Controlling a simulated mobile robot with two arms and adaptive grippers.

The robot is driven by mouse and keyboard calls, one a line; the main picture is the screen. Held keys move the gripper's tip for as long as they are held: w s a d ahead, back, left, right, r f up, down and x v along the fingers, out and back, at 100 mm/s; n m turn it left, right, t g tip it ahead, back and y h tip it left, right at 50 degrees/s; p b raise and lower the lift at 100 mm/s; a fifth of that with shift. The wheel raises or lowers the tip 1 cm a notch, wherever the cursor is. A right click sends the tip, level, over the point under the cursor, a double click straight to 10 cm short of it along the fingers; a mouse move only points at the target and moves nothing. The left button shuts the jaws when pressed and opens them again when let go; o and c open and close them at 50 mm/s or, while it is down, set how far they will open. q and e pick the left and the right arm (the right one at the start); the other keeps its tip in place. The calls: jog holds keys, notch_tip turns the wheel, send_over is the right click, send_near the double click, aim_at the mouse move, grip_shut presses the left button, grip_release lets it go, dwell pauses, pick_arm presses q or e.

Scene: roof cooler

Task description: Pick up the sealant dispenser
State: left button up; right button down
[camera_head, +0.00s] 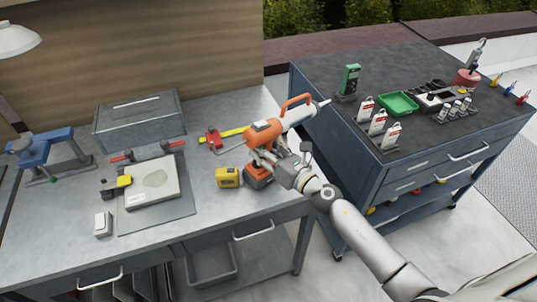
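The sealant dispenser (264,131) is an orange tool with a light nozzle tube pointing up to the right, an orange loop on top and a dark and orange base (259,178). It stands near the right end of the grey workbench (215,150). My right gripper (264,156) comes in from the right and is at the dispenser's handle, below its orange body. The fingers overlap the handle, and I cannot tell whether they are closed on it. My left gripper is not in view.
A yellow block (228,177) sits just left of the dispenser's base. A red and yellow tool (213,138) lies behind it. A grey toolbox (139,121), a pale slab (152,184) and a blue stand (43,151) are further left. A dark cabinet (420,65) with small items stands right.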

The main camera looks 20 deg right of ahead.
jog(key=shift+w+r, duration=0.15)
jog(key=shift+r, duration=0.15)
